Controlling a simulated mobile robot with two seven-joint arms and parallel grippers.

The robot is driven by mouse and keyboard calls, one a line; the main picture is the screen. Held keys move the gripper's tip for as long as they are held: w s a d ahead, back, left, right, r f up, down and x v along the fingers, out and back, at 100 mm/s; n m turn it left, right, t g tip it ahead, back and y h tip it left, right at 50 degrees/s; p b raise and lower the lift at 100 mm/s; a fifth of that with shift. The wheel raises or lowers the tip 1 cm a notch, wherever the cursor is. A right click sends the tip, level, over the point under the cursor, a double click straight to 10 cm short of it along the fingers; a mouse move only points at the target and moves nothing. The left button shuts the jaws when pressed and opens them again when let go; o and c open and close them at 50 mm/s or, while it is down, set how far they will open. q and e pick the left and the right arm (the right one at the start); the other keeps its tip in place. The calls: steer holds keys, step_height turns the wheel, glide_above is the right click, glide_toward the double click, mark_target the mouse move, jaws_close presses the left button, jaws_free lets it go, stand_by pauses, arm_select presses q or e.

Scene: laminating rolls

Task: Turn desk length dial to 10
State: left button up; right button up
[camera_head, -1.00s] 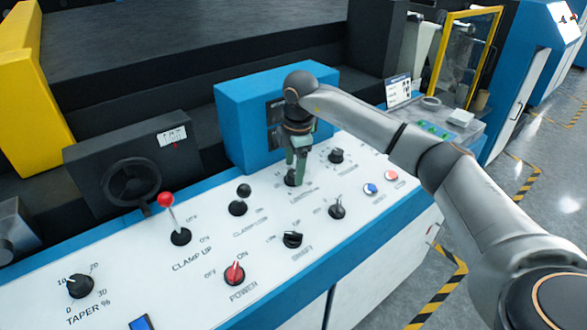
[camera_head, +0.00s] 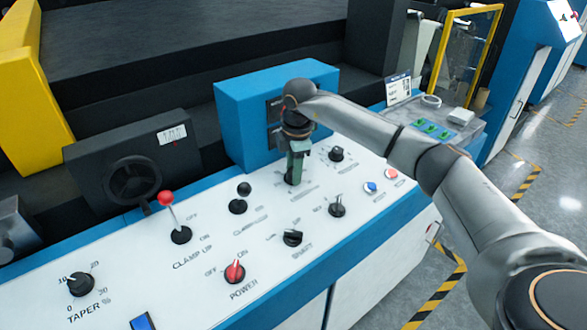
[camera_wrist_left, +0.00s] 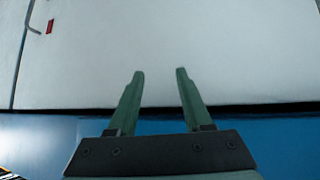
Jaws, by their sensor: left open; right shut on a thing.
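My right gripper (camera_head: 295,168) points down onto the control panel and is shut on a black dial (camera_head: 290,180) in the panel's back middle. The fingers hide most of this dial. The label below it is blurred and seems to read "LENGTH"; I cannot read its setting. My left gripper (camera_wrist_left: 160,75) shows only in the left wrist view. It is open and empty, with its two green fingers apart in front of a plain white surface (camera_wrist_left: 230,50).
Near the dial stand a black-knobbed lever (camera_head: 240,200), another black dial (camera_head: 336,154) and a switch (camera_head: 337,206). Blue and red buttons (camera_head: 380,181) lie to the right. A blue box (camera_head: 240,115) rises behind. The red-knobbed clamp lever (camera_head: 172,212) and red power switch (camera_head: 235,270) are further left and front.

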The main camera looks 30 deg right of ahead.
jaws_close()
steer(key=shift+n, duration=0.3)
